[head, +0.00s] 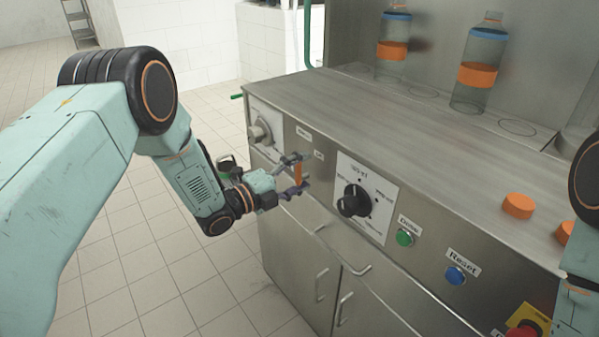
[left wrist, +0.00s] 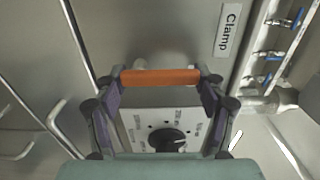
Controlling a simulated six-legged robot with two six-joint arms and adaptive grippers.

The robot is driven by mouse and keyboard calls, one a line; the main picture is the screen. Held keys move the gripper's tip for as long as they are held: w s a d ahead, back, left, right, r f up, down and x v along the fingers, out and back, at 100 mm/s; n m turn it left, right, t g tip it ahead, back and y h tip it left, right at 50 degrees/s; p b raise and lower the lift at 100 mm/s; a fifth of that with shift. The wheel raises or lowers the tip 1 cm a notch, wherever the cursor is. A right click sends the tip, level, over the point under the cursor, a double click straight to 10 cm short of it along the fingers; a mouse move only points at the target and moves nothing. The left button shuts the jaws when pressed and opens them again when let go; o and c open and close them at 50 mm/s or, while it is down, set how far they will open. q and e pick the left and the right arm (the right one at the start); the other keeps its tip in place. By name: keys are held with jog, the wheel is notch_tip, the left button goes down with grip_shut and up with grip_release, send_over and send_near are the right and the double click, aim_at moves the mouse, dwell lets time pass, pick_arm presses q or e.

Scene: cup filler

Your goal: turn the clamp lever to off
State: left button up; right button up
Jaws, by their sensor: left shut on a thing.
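The clamp lever (head: 298,174) has an orange handle and sits on the steel front panel, left of the large black dial. In the left wrist view its orange handle (left wrist: 160,77) spans the gap between the fingers, below a label reading Clamp (left wrist: 229,29). My left gripper (head: 293,187) is at the lever, shut on the orange handle; it also shows in the left wrist view (left wrist: 160,90) with purple finger pads at both ends of the handle. My right gripper is out of view; only part of that arm shows at the right edge.
A black dial (head: 354,201) on a white plate, a green button (head: 404,237), a blue Reset button (head: 455,275) and a red stop button (head: 524,331) line the panel. Bottles (head: 480,65) and an orange cap (head: 518,205) stand on top. Tiled floor is clear at left.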

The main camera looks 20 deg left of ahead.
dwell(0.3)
pick_arm(q)
jog(key=o, duration=1.2)
jog(key=v, duration=1.2)
jog(key=shift+w, duration=0.1)
jog(key=x, duration=1.1)
jog(key=shift+w+d, duration=0.3)
